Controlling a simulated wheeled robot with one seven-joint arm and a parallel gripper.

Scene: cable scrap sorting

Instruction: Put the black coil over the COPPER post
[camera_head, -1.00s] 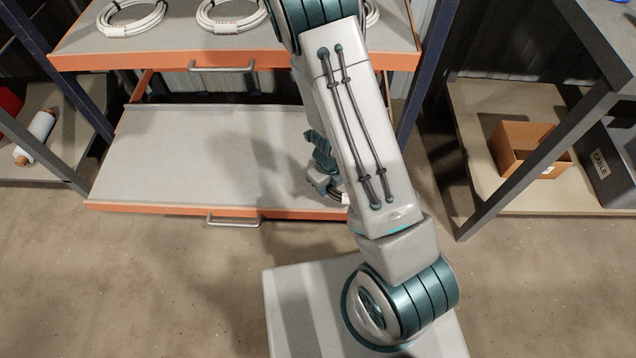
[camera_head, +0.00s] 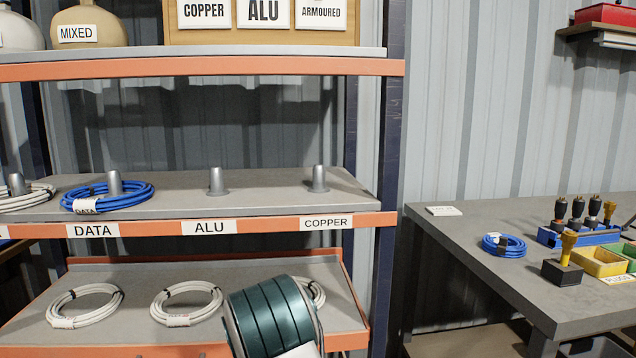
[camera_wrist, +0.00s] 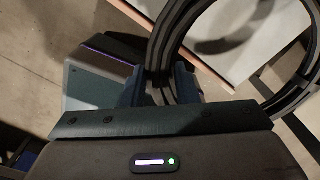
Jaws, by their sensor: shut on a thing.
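My gripper (camera_wrist: 160,88) is shut on the black coil (camera_wrist: 167,40) in the wrist view, holding it by one side of its ring. The coil's far side runs out of the wrist picture at the top. In the head view the gripper and black coil are not visible; only a teal joint of my arm shows at the bottom. The COPPER post (camera_head: 319,179) is a short grey upright peg on the middle shelf, at the right end above the COPPER label (camera_head: 327,223). It is bare.
The ALU post (camera_head: 216,181) is bare. A blue coil (camera_head: 138,196) lies around the DATA post (camera_head: 114,183). White coils (camera_head: 84,306) lie on the lower shelf (camera_head: 230,282). An upper shelf (camera_head: 200,70) overhangs the posts. A workbench (camera_head: 470,245) stands at right.

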